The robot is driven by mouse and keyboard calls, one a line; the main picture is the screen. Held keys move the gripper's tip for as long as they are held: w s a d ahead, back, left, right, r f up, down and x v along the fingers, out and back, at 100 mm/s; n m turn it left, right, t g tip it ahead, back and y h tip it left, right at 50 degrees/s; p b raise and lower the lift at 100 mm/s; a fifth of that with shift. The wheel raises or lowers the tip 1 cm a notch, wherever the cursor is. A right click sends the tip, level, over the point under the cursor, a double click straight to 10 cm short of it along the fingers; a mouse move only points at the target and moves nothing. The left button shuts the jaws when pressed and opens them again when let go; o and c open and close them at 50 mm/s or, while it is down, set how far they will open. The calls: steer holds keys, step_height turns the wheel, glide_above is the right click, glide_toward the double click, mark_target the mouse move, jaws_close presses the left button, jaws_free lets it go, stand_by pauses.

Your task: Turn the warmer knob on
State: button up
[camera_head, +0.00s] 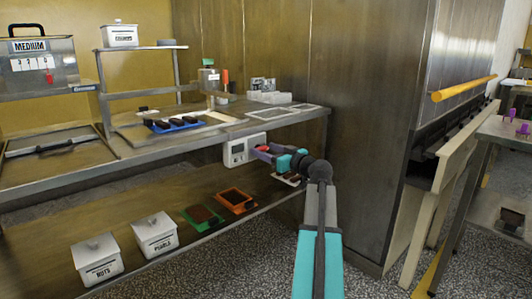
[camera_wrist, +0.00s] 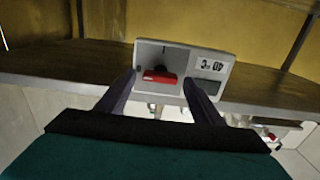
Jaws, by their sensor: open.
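The warmer control box (camera_head: 243,149) is a pale box on the front edge of the steel counter. In the wrist view the box (camera_wrist: 212,90) faces me with a red knob (camera_wrist: 160,76) and a small display (camera_wrist: 211,64). The knob's bar lies about level in that view. My gripper (camera_head: 263,151) is at the right side of the box in the head view. In the wrist view my gripper (camera_wrist: 159,82) is open, with one dark finger on each side of the knob. Gaps show between fingers and knob.
The counter (camera_head: 180,150) holds a blue tray (camera_head: 172,125) with dark bars. On the lower shelf stand white bins marked nuts (camera_head: 97,262) and pearls (camera_head: 155,236), a green tray (camera_head: 202,217) and an orange tray (camera_head: 235,201). A tall steel cabinet (camera_head: 365,110) stands right of the counter.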

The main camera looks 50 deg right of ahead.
steer(key=shift+w, duration=0.25)
steer(key=c, duration=1)
steer(key=shift+c, duration=0.2)
